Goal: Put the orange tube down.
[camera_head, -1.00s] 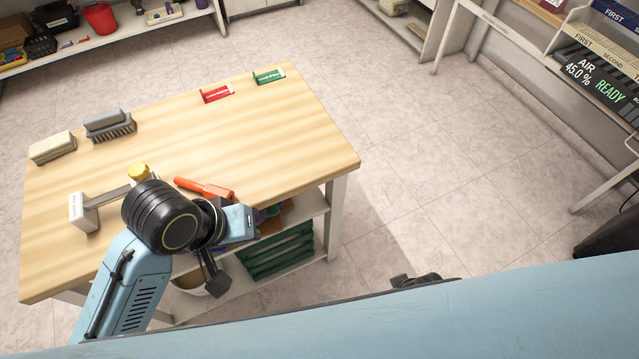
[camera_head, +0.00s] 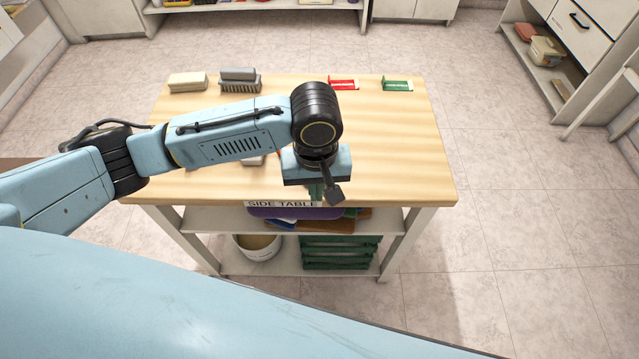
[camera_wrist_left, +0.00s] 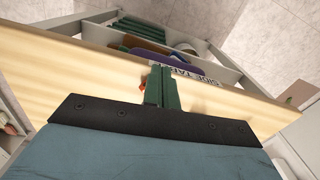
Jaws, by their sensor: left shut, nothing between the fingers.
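The orange tube is hidden behind my left arm in the head view. In the left wrist view a small orange piece (camera_wrist_left: 142,87), likely part of the tube, shows beside the fingers. My left gripper (camera_head: 317,192) is over the front edge of the wooden side table (camera_head: 400,150). Its green fingers (camera_wrist_left: 162,88) are shut together with nothing between them. Whether they touch the orange piece cannot be told. My right gripper is not in view.
A green crate (camera_head: 340,252) and a white bucket (camera_head: 257,246) are below. The tabletop's right side is clear.

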